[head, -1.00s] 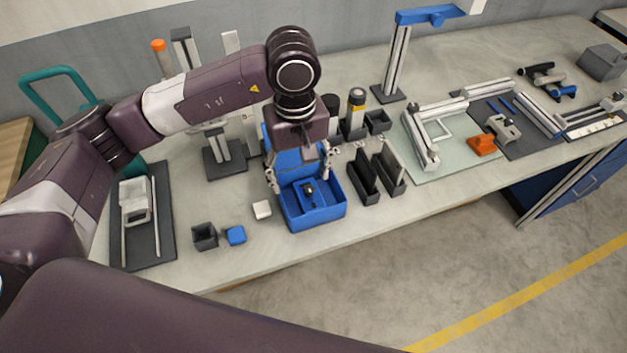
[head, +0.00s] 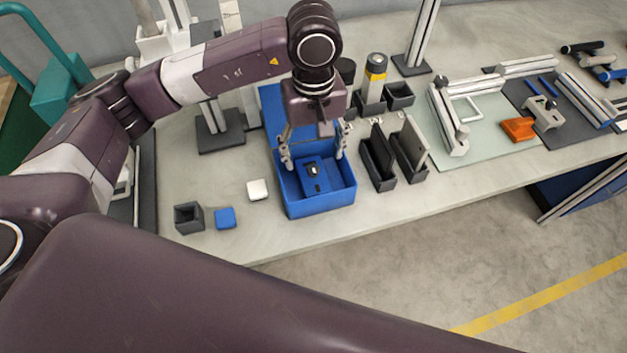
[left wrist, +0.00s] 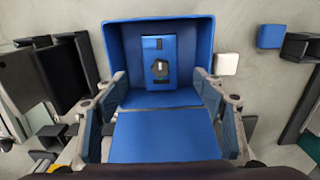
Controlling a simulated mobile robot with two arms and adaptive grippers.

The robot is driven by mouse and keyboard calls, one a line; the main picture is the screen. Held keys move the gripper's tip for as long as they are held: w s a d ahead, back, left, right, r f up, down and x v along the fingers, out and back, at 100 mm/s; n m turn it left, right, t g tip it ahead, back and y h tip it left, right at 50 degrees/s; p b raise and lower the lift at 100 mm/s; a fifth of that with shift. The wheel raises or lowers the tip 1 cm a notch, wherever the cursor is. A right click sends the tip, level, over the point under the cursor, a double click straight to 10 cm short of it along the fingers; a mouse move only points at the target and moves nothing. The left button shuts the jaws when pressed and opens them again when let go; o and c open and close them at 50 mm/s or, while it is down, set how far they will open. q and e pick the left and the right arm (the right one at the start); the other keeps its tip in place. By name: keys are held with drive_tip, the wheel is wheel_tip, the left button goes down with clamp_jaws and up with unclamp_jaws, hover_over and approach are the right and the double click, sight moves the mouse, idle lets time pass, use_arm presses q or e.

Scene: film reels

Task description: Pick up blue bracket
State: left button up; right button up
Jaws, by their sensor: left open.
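A blue piece with a black-and-pale knob, which looks like the blue bracket (head: 317,183), lies inside a blue bin (head: 322,206) near the table's front edge. In the left wrist view the bracket (left wrist: 160,74) rests within the bin's walls (left wrist: 107,42), beyond my fingertips. My left gripper (head: 314,158) points down over the bin, fingers spread and empty, one toward each side of it. Its fingers show in the left wrist view (left wrist: 159,80) left and right of the bin's opening, apart from the bracket. My right gripper is not in view.
Left of the bin are a white block (head: 258,190), a blue block (head: 225,218) and a dark open box (head: 189,218). Dark upright holders (head: 379,160) stand close on its right. An orange piece (head: 517,129) lies farther right. The table front is mostly clear.

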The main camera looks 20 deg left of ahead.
sight(313, 167)
use_arm(q)
drive_tip(key=shift+s+f+p, duration=0.1)
drive_tip(key=shift+f+p, duration=0.25)
drive_tip(key=shift+f, duration=0.45)
wheel_tip(313, 167, down, 5)
drive_tip(key=p, duration=0.2)
drive_tip(key=shift+a+f+p, duration=0.1)
drive_tip(key=shift+p, duration=0.2)
drive_tip(key=shift+w+f, duration=0.2)
drive_tip(key=shift+f, duration=0.3)
drive_tip(key=c, duration=1.5)
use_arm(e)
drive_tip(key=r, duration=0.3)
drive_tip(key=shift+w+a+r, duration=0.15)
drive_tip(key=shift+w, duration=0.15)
use_arm(q)
drive_tip(key=shift+r, duration=0.1)
